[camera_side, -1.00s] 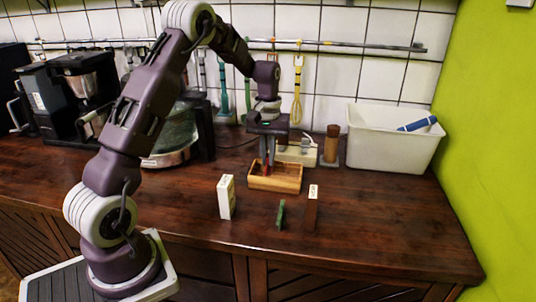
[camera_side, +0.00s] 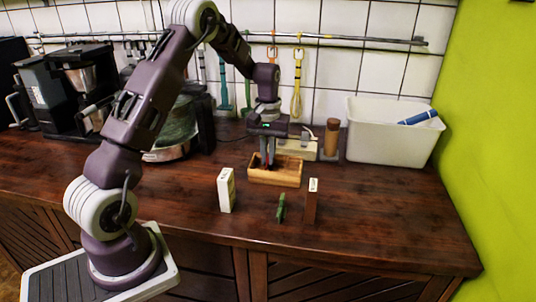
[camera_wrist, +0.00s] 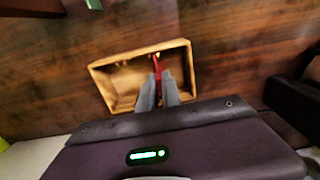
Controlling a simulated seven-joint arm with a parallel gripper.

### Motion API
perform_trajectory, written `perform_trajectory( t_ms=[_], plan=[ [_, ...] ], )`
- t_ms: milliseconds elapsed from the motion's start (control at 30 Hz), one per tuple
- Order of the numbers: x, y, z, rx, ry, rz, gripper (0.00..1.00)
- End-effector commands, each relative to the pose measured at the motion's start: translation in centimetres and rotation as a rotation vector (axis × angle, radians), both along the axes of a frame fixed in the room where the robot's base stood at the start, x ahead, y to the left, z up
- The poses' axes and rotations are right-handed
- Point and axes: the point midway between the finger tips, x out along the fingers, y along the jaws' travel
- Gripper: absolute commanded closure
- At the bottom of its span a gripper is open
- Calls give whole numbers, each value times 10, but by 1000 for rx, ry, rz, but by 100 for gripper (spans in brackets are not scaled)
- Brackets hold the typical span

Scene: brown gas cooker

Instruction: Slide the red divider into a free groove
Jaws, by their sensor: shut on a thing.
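The red divider (camera_wrist: 157,65) is between my gripper's fingers, seen edge-on as a thin red strip in the wrist view. My gripper (camera_wrist: 164,82) is shut on it, pointing down over the wooden box. In the side view my gripper (camera_side: 267,164) is at the left part of the box, and the divider there is mostly hidden by the fingers. The open light-wood box (camera_side: 274,180) sits on the counter; its rim also shows in the wrist view (camera_wrist: 128,53). The grooves are too small to make out, so I cannot tell whether the divider sits in one.
A white box (camera_side: 226,190), a small green piece (camera_side: 281,208) and a brown block (camera_side: 311,203) stand in front of the wooden box. A brown cylinder (camera_side: 332,138) and a white tub (camera_side: 390,140) with a blue item stand behind right. The right counter is clear.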

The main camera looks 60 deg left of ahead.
Motion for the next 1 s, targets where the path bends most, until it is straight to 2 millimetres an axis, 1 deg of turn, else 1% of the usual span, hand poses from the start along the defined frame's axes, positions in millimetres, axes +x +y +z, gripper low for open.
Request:
perform_trajectory(
  t_ms=[167, 200, 267, 300, 333, 567, 633, 667, 900, 1000],
  plan=[
    [0, 0, -4, 0, 0, 0, 100],
    [0, 0, -4, 0, 0, 0, 88],
    [0, 0, -4, 0, 0, 0, 76],
    [0, 0, -4, 0, 0, 0, 68],
    [0, 0, -4, 0, 0, 0, 67],
    [0, 0, -4, 0, 0, 0, 67],
    [0, 0, -1, 1, -1, 0, 67],
    [0, 0, 3, 1, -2, 0, 67],
    [1, 0, 51, 2, -4, 0, 67],
    [0, 0, 63, 1, -3, 0, 67]
  ],
)
